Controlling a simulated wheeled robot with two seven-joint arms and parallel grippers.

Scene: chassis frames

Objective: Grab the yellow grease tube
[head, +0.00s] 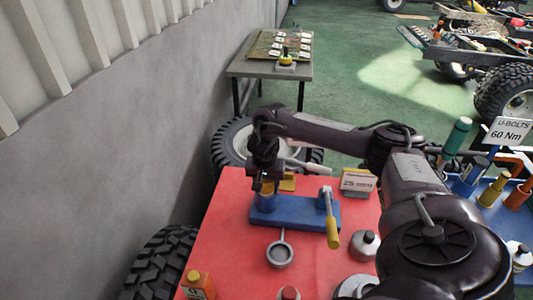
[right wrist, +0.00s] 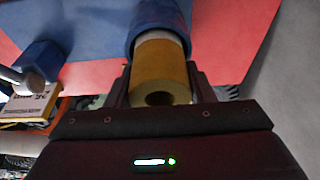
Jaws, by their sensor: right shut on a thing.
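My right gripper (head: 266,184) is over the blue fixture (head: 300,213) on the red table, with its fingers pointing down. In the right wrist view, a yellow tube (right wrist: 153,72) with a dark hole in its near end sits between the two fingers. The gripper (right wrist: 158,88) is shut on it. The tube's far end is inside a blue round holder (right wrist: 160,18). In the head view the gripper mostly hides the tube. My left gripper is not in view.
A lever with a yellow grip (head: 333,233) stands at the fixture's right side. A "25 mm" sign (head: 358,181), a grey ring tool (head: 280,254) and an orange-capped bottle (head: 197,284) are on the red table (head: 232,235). A blue tray (head: 510,222) with several tubes lies right.

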